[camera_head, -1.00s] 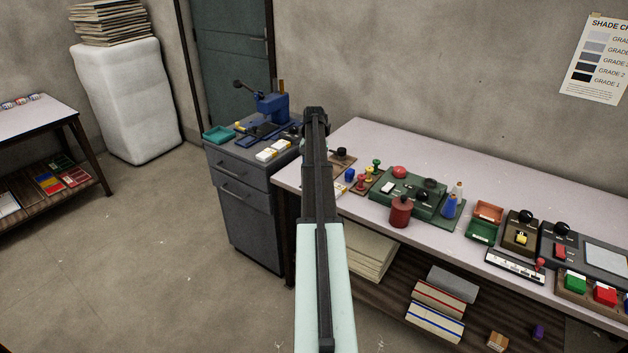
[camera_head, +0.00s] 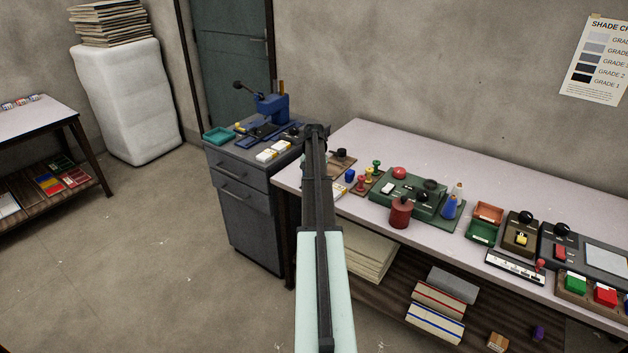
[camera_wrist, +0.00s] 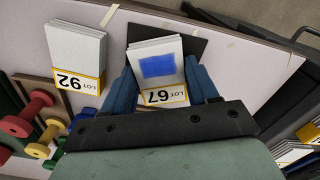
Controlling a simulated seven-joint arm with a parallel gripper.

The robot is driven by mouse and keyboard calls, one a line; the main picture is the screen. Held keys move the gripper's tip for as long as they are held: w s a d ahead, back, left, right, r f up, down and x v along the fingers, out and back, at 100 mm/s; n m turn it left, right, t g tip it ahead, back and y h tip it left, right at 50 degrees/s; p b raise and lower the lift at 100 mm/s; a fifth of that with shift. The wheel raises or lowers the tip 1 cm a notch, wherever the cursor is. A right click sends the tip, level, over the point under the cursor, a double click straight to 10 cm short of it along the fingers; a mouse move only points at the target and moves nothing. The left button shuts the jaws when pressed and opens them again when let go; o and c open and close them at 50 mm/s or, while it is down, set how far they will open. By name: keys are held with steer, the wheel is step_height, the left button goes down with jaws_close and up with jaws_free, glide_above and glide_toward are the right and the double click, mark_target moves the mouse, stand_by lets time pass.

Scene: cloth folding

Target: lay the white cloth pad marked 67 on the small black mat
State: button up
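The white pad marked 67 (camera_wrist: 158,62), with a blue square on its top and a yellow-edged label, is between the two blue fingers of my gripper (camera_wrist: 162,84) in the wrist view. The fingers lie against its two sides, and my gripper looks shut on it. The small black mat (camera_wrist: 194,46) shows behind the pad and to its right. The pad overlaps the mat; whether it touches the mat I cannot tell. In the head view my arm hides the pad and mat, and my gripper is over the bench's left end.
A white pad marked 92 (camera_wrist: 77,50) lies left of my gripper in the wrist view. Red, yellow and green knobbed pieces (camera_wrist: 38,103) stand below it. In the head view a green device (camera_head: 405,193) and a red canister (camera_head: 400,213) stand right of my arm. A grey cabinet (camera_head: 245,200) adjoins the bench.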

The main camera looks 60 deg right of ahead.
steer(key=o, duration=0.4)
steer(key=shift+r, duration=0.1)
step_height(320, 180, up, 12)
stand_by(0.6)
